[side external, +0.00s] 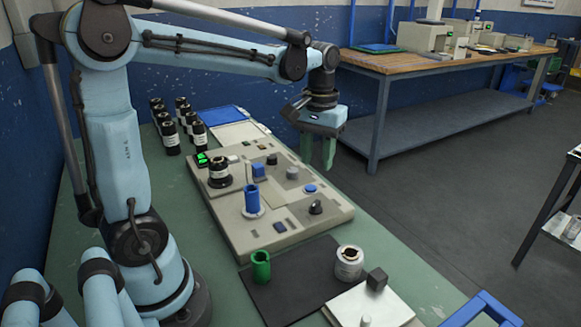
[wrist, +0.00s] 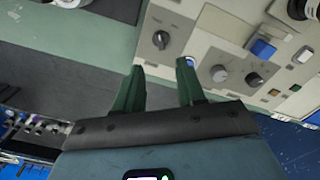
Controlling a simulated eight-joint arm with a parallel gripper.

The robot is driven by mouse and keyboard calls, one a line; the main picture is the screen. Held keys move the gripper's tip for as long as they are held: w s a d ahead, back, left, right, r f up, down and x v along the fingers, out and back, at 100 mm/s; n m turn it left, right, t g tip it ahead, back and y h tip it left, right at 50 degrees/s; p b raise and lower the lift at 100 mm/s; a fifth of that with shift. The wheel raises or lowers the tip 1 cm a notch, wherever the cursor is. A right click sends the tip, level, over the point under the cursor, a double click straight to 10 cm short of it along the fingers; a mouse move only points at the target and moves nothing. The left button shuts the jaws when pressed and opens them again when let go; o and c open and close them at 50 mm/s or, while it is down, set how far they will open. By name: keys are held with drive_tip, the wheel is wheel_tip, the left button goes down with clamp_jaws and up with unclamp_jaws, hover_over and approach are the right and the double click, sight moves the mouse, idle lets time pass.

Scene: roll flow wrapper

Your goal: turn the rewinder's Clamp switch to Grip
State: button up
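The beige machine panel (side external: 285,222) lies on the green bench and carries several controls. A black knob (side external: 316,207) is near its front right edge and also shows in the wrist view (wrist: 160,40). A grey knob (side external: 292,173) is further back, also in the wrist view (wrist: 219,73). Another black knob (side external: 272,159) is at the far end, also in the wrist view (wrist: 252,79). Labels are too small to read, so I cannot tell which is the Clamp switch. My gripper (side external: 317,152) is open and empty, above and just right of the panel, touching no knob.
A blue button (side external: 310,189) sits between the front black knob and the grey knob. A blue cylinder (side external: 251,198) and a black roll (side external: 219,172) stand up from the panel. A green cup (side external: 261,266) and a white roll (side external: 348,262) stand on a dark mat.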

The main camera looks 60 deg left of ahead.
sight(315, 204)
wheel_tip(315, 204, down, 12)
drive_tip(key=shift+r, duration=0.15)
idle(0.5)
clamp_jaws()
